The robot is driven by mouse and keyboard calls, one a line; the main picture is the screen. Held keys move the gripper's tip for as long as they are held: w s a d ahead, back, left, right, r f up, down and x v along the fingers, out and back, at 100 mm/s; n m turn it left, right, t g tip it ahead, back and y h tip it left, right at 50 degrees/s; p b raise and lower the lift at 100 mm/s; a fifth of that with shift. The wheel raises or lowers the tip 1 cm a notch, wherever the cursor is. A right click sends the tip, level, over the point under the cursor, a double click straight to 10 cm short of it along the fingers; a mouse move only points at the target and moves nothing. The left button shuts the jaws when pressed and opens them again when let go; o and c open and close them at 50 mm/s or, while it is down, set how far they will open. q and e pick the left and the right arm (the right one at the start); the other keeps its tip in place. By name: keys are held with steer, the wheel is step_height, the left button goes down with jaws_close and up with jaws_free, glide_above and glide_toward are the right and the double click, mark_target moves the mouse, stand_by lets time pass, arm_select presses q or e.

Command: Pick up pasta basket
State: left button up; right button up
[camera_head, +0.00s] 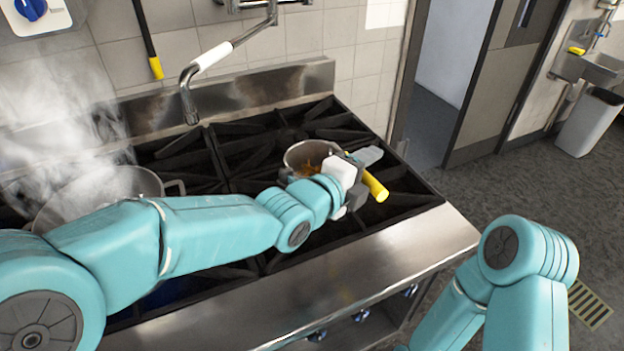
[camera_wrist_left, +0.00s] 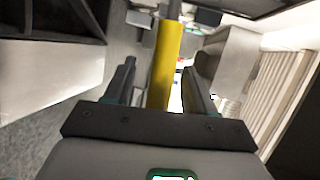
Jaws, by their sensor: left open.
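The pasta basket (camera_head: 297,157) is a small round metal vessel with orange-brown pasta inside, on the back right part of the stove. Its yellow handle (camera_head: 375,186) points right, toward the stove's edge. My left gripper (camera_head: 354,184) is at the handle and hides part of the basket's side. In the left wrist view the yellow handle (camera_wrist_left: 167,58) lies between the two open fingers of the gripper (camera_wrist_left: 163,85), with a gap visible on the left side. My right arm shows at lower right, but its gripper is out of view.
A large steaming pot (camera_head: 118,183) stands on the left of the black stove grates (camera_head: 262,137). A metal tap (camera_head: 215,55) hangs over the back of the stove. The steel front edge (camera_head: 440,232) has knobs below. A doorway and a grey bin (camera_head: 592,122) are at right.

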arm_select(q)
steer(key=shift+w+f, duration=0.1)
steer(key=shift+w, duration=0.05)
jaws_close()
